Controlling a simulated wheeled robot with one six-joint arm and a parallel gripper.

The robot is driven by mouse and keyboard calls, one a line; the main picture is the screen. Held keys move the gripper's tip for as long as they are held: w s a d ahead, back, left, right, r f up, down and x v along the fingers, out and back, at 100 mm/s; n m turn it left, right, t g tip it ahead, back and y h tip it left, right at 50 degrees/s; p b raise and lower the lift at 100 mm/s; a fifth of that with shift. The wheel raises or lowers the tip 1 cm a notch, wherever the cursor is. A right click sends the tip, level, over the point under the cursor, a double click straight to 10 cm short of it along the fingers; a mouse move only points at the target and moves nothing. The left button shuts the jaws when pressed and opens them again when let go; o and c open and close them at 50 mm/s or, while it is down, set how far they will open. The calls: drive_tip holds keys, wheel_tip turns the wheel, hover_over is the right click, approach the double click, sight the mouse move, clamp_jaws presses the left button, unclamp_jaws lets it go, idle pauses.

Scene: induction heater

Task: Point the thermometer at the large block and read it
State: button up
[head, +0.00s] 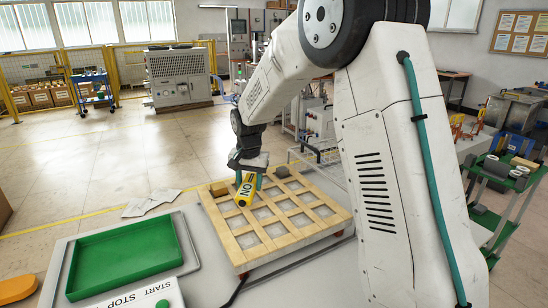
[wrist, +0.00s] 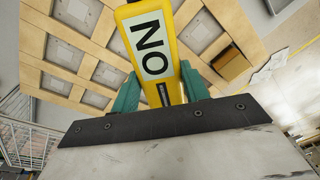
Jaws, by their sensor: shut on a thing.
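My gripper (head: 246,180) is shut on a yellow thermometer (head: 244,195), which hangs over the wooden grid. In the wrist view the thermometer (wrist: 150,45) sits between the green fingers, with a white label lettered "ON" facing the camera. A tan-brown block (head: 218,188) lies on the grid's back left corner, left of the gripper. It also shows in the wrist view (wrist: 231,64), right of the thermometer. A dark grey block (head: 282,172) lies at the back of the grid, right of the gripper. I cannot tell which block is larger. No reading is visible.
The wooden grid (head: 250,264) has several pale square cells. A green tray (head: 122,230) lies to its left, with a START/STOP panel (head: 150,294) in front. Loose papers (head: 150,203) lie behind the tray. A wire rack (head: 322,160) stands behind the grid.

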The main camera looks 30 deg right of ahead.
drive_tip(key=d+r+m+g+h, duration=0.1)
drive_tip(key=d+r+m+h, duration=0.15)
drive_tip(key=d+m, duration=0.4)
drive_tip(key=d+r+m+g+h, duration=0.15)
drive_tip(key=d+m+h, duration=0.25)
drive_tip(key=m, duration=0.6)
drive_tip(key=w+a+f, duration=0.2)
drive_tip(key=w+a, duration=0.1)
drive_tip(key=a, duration=0.1)
drive_tip(key=shift+w+t, duration=0.35)
drive_tip(key=shift+a, duration=0.1)
idle(0.7)
wheel_tip(320, 180, up, 9)
drive_tip(key=shift+f, duration=0.2)
idle(0.8)
